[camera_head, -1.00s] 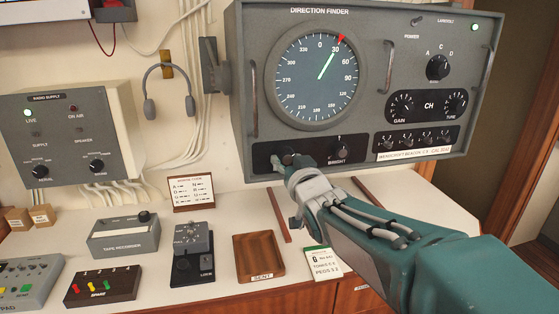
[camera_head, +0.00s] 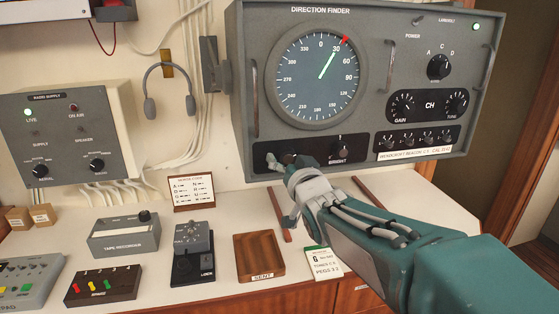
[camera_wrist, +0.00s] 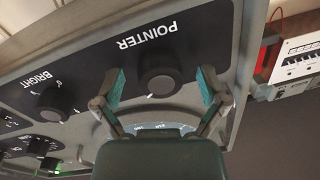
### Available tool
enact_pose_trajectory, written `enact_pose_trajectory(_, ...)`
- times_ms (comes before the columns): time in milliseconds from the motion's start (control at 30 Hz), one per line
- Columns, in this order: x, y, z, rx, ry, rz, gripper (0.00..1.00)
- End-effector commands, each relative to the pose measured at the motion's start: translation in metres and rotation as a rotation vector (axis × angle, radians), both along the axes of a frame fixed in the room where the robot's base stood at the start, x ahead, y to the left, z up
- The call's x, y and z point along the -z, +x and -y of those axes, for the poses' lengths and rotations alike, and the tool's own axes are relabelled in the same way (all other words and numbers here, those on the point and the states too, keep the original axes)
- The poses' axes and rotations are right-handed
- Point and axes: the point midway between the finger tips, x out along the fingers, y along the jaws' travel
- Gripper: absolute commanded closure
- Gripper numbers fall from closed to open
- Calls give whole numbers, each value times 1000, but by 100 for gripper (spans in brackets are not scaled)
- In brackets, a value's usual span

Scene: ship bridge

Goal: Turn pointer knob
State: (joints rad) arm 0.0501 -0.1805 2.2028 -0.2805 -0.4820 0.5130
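The dark round POINTER knob (camera_wrist: 159,76) is in the middle of the wrist view, with a small white mark on its rim. My gripper (camera_wrist: 160,88) is open, one finger on each side of the knob, with visible gaps between. In the head view my gripper (camera_head: 283,165) is at the lower left of the direction finder (camera_head: 240,100), and the knob (camera_head: 289,158) is partly hidden by it. The dial (camera_head: 320,85) has a green needle pointing up and right, near 30, close to a red mark on the rim.
The BRIGHT knob (camera_wrist: 52,103) is beside the POINTER knob. A metal handle (camera_head: 254,100) stands out left of the dial. Below are a wooden SENT tray (camera_head: 258,272), a note card (camera_head: 325,262) and a LOCK box (camera_head: 193,255) on the white desk.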

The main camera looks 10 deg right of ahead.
Motion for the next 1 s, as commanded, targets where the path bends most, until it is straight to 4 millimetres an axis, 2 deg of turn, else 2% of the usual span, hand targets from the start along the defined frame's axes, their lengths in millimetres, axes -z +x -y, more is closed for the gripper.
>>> enact_pose_trajectory(200,0,-1,0,0,0,0,7)
enact_pose_trajectory(333,0,-9,1,1,-1,0,7)
enact_pose_trajectory(800,1,-84,6,2,-2,2,7)
enact_pose_trajectory(1000,2,-109,8,0,-2,1,7)
